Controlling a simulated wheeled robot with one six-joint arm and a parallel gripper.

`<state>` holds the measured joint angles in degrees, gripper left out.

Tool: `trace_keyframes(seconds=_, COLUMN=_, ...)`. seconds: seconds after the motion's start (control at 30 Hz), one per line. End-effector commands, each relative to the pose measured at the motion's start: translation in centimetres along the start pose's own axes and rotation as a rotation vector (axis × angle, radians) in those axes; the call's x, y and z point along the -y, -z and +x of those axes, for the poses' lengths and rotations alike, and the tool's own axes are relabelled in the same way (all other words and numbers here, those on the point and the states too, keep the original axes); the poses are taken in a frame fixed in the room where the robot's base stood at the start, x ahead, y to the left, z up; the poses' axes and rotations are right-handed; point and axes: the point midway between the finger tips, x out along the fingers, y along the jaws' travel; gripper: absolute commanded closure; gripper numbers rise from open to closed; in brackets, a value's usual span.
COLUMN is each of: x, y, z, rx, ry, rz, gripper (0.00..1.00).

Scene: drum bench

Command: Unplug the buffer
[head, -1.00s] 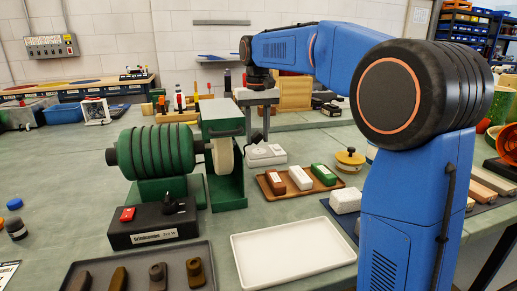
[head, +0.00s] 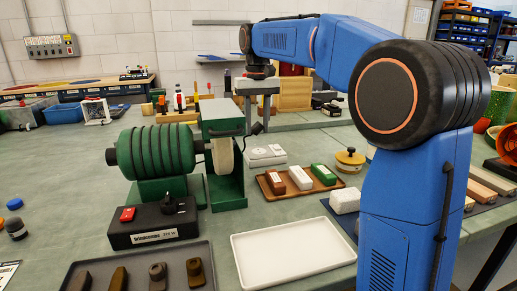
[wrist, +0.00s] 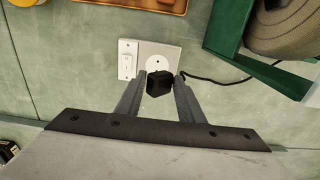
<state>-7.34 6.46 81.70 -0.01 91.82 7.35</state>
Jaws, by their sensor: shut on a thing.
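The buffer is a green machine (head: 160,155) with a ribbed drum body and a pale wheel (head: 222,154). Its wheel also shows at the upper right of the wrist view (wrist: 285,25). My gripper (wrist: 159,83) is shut on the black plug (wrist: 159,82), with a finger on each side. A black cord (wrist: 215,80) runs from the plug to the right. The white socket (wrist: 160,57), with its round face bare, lies beyond the plug, beside a switch (wrist: 128,60). In the head view the plug (head: 257,128) hangs above the socket block (head: 266,154), apart from it.
A brown tray (head: 262,186) with several bars stands right of the buffer. A black box (head: 150,228) with a red switch sits in front. An empty white tray (head: 293,278) and a dark tray (head: 215,283) with several pieces lie nearer.

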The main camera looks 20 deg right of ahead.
Motion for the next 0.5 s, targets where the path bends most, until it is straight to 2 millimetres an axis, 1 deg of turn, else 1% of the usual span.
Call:
trace_keyframes(seconds=0.3, x=0.00, y=-0.01, z=-0.13, rx=0.000, ry=0.000, rz=0.000, gripper=1.00)
trace_keyframes(seconds=0.33, x=0.00, y=-0.01, z=-0.13, rx=0.000, ry=0.000, rz=0.000, gripper=0.63)
trace_keyframes(seconds=0.37, x=0.00, y=-0.01, z=-0.13, rx=0.000, ry=0.000, rz=0.000, gripper=0.56)
trace_keyframes(seconds=0.4, x=0.00, y=-0.01, z=-0.13, rx=0.000, ry=0.000, rz=0.000, gripper=0.46)
trace_keyframes(seconds=0.43, x=0.00, y=-0.01, z=-0.13, rx=0.000, ry=0.000, rz=0.000, gripper=0.44)
trace_keyframes(seconds=0.5, x=0.00, y=-0.01, z=-0.13, rx=0.000, ry=0.000, rz=0.000, gripper=0.44)
